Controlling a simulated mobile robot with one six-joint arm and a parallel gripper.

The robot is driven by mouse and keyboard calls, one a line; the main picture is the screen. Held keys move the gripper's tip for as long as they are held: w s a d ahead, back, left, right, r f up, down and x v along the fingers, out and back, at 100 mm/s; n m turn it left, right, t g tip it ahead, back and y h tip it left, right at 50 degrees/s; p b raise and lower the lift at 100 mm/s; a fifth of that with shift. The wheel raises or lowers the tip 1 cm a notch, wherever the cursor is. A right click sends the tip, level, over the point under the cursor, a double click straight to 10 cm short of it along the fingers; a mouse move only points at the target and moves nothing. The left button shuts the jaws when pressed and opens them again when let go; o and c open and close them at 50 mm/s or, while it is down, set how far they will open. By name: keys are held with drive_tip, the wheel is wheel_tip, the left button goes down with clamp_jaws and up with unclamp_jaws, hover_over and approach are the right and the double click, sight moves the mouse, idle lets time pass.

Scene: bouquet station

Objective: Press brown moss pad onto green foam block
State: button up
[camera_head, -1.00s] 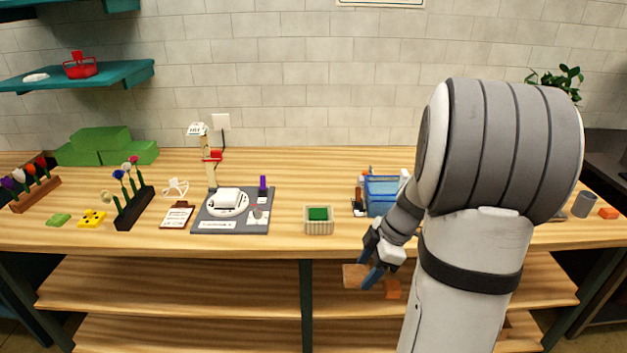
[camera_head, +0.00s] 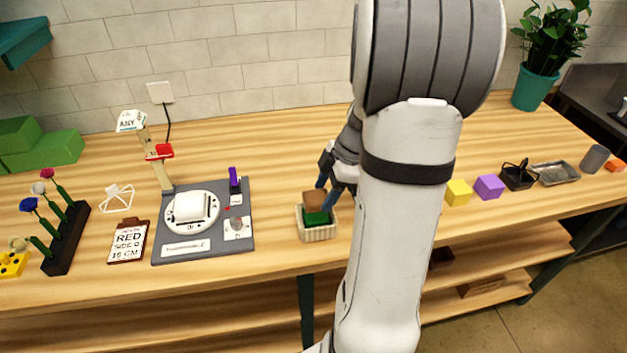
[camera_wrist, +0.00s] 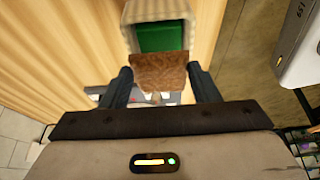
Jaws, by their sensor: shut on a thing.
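The brown moss pad (camera_head: 315,199) is between the fingers of my gripper (camera_head: 333,193), which is shut on it. The pad also shows in the wrist view (camera_wrist: 159,72), between the two dark fingers. The green foam block (camera_head: 317,218) sits in a ribbed cream container (camera_head: 319,235) near the front of the table. In the head view the pad covers the back part of the block, and the front part shows green. The green block is also in the wrist view (camera_wrist: 161,37), beyond the pad's edge. I cannot tell whether pad and block touch.
A grey station mat (camera_head: 171,253) with a white round turntable lies left of the container. A clipboard (camera_head: 128,242) and a black flower rack (camera_head: 67,240) stand further left. The table's front edge is close to the container.

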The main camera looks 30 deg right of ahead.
drive_tip(key=shift+a+f+b, duration=0.15)
drive_tip(key=shift+f+b, duration=0.45)
drive_tip(key=shift+f, duration=1.3)
drive_tip(key=shift+b, duration=0.45)
drive_tip(key=shift+f+b, duration=0.15)
drive_tip(key=shift+b, duration=0.4)
drive_tip(key=o, duration=1.4)
drive_tip(key=shift+o, duration=0.2)
drive_tip(key=shift+r+p, duration=1.1)
drive_tip(key=shift+r, duration=1.9)
